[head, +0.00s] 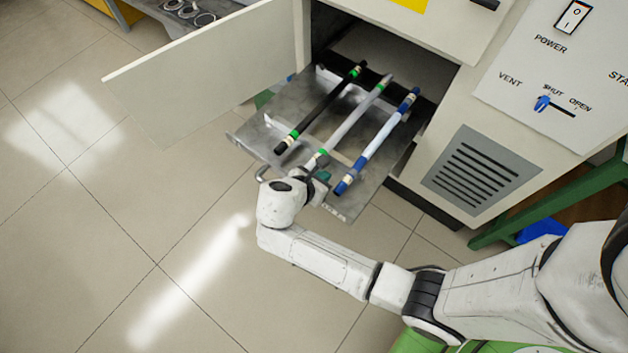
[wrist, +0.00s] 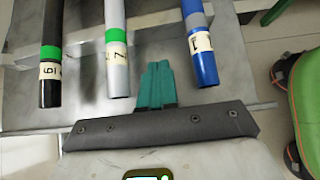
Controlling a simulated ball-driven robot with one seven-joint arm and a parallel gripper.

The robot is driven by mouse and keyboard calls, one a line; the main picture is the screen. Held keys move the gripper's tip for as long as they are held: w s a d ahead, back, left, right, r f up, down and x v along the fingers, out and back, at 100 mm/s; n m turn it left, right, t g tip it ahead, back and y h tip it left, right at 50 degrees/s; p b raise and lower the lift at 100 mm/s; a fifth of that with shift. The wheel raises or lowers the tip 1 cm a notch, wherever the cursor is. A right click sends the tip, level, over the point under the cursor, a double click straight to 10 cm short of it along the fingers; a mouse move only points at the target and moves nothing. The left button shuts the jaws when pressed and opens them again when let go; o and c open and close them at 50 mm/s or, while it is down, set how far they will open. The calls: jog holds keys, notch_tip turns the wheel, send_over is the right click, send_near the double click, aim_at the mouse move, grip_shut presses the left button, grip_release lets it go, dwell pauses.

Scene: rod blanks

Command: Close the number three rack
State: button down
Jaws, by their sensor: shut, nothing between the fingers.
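A metal rack (head: 262,128) is pulled out of the open cabinet bay and carries three rods. The black rod (head: 318,110) has green bands, the grey rod (head: 350,115) lies in the middle, and the blue rod (head: 378,140) is at the right. Their near ends carry small labels in the wrist view, where the black (wrist: 50,60), grey (wrist: 117,55) and blue (wrist: 203,60) rods show. My gripper (wrist: 154,64) has its teal fingers shut and empty, at the rack's front side between the grey and blue rod ends. In the head view my wrist partly hides the front edge; I cannot tell whether the fingers touch it. No rack number is readable.
The cabinet door (head: 205,75) stands open at the left of the bay. A vented panel (head: 480,175) and a control panel (head: 560,80) with switches are at the right. A green frame (head: 560,198) stands at the lower right. The tiled floor at the left is clear.

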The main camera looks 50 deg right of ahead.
aim_at(339, 162)
jog(key=d, duration=0.3)
jog(key=shift+d+f, duration=0.35)
jog(key=shift+f, duration=0.05)
jog(key=shift+w+d, duration=0.1)
jog(key=shift+d, duration=0.45)
jog(key=shift+d+r, duration=0.15)
jog(key=shift+d, duration=0.35)
jog(key=d, duration=0.7)
jog(key=d+p, duration=0.1)
jog(key=d, duration=0.5)
jog(key=d+p, duration=0.1)
jog(key=d, duration=0.6)
jog(key=shift+w+d, duration=0.3)
jog(key=shift+d, duration=0.05)
jog(key=d+b, duration=0.3)
jog(key=d, duration=0.5)
jog(key=d+b, duration=0.4)
jog(key=d, duration=0.3)
jog(key=w+d+b, duration=0.1)
jog(key=d+b, duration=0.3)
jog(key=d, duration=0.4)
jog(key=shift+d+f, duration=0.3)
jog(key=shift+d+r+b, duration=0.1)
jog(key=shift+d+b, duration=0.2)
jog(key=shift+d, duration=0.25)
jog(key=shift+r, duration=0.15)
jog(key=shift+d+r, duration=0.1)
jog(key=shift+r, duration=0.05)
